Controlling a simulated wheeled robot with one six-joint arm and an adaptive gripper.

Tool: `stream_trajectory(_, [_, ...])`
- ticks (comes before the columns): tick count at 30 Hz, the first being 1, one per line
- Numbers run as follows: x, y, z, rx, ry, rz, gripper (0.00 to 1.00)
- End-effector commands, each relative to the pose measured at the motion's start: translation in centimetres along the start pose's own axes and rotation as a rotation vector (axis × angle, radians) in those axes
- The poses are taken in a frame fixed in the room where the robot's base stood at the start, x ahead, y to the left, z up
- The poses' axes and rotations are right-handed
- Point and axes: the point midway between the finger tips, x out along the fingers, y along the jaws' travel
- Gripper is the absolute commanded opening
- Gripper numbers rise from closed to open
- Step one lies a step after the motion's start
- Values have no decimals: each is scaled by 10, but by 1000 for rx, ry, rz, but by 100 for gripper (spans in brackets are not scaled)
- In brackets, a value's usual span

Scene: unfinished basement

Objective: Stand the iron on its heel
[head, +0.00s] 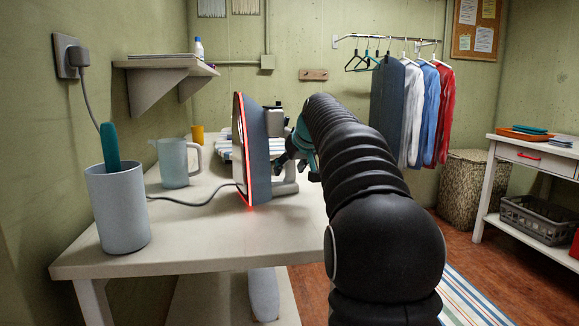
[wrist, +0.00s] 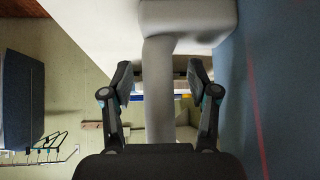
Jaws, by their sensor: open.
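The iron (head: 259,150) stands upright on the table (head: 190,245), its sole facing left with a glowing red edge and its pale heel end down at the tabletop. Its handle is on the right side, partly hidden by my gripper (head: 297,150). In the wrist view my gripper (wrist: 161,84) is open, one finger on each side of the grey handle (wrist: 159,95), with a visible gap on both sides. The iron's blue body (wrist: 285,90) fills the right of that view.
A cord (head: 200,201) runs from the iron across the table. A grey cup (head: 118,210) with a teal item, a clear jug (head: 173,163) and a yellow cup (head: 197,133) stand left of it. Folded striped cloth (head: 224,150) lies behind.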

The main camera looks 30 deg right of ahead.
Motion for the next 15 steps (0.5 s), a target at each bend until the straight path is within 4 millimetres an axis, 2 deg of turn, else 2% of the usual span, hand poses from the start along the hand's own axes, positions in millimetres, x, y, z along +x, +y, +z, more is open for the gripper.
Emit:
stream_trajectory(5, [-16,0,-2,1,7,2,60])
stream_trajectory(15, [-82,0,-2,2,10,2,60])
